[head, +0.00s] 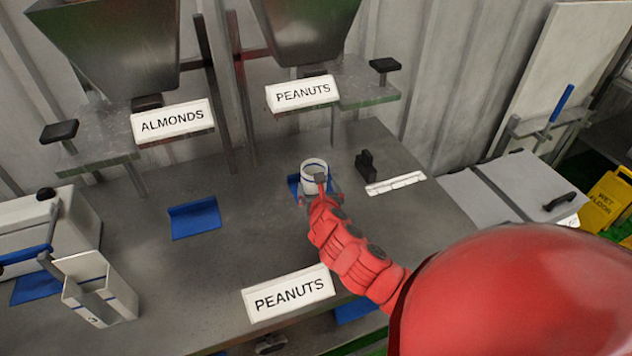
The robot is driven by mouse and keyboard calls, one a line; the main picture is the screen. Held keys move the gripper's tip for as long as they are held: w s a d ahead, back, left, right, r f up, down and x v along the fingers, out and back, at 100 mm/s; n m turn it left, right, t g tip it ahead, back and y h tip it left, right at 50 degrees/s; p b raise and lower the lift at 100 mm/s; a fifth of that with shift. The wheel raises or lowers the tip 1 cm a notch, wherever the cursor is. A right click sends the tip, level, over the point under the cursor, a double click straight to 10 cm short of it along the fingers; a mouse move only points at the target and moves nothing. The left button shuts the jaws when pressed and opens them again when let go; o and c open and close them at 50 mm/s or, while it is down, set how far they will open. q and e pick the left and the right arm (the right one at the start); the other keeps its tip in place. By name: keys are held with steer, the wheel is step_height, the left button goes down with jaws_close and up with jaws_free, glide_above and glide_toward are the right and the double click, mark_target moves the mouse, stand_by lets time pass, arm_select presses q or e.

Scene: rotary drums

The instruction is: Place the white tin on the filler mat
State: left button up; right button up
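The white tin (313,168) stands upright with its open top up, below the peanuts hopper. It is at a blue mat (293,184) that shows at its left side; the tin and my gripper hide the rest, so I cannot tell whether it rests on the mat. My red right arm comes in from the lower right, and my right gripper (320,187) is at the near side of the tin. Its fingers are too small and partly hidden to show whether they grip it. My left gripper is not in view.
Another blue mat (195,218) lies bare below the almonds hopper (108,45). A peanuts sign (290,293) stands at the table's front. A white open box (100,290) stands at left. A black block (366,164) is right of the tin. The middle of the table is clear.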

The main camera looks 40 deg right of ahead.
steer(key=shift+v, duration=1.6)
